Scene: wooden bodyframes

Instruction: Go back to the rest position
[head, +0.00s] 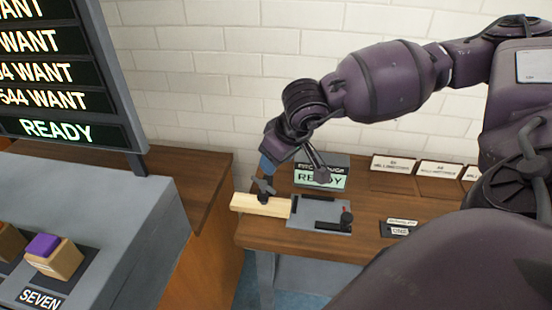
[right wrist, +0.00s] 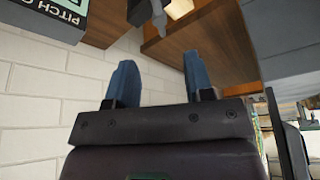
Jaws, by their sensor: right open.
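My right gripper (head: 266,166) hangs at the end of my purple arm, above the left part of the wooden table (head: 275,236). Its two blue fingers show apart in the right wrist view (right wrist: 155,82), with nothing held between them. Below it in the head view, a pale wooden bar (head: 246,203) lies by a grey plate fixture (head: 300,214) and sticks out past the table's left edge. A dark clamp-like part (head: 264,187) sits over the bar. I cannot tell how far the fingers are from this part. My left gripper is in neither view.
A gauge display reading READY (head: 320,180) stands behind the fixture. Labelled millimetre signs (head: 394,164) stand at the back right. A grey console (head: 110,215) with a purple-topped wooden block (head: 55,257) and a sign board (head: 62,75) are at left. A white brick wall (head: 210,80) is behind.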

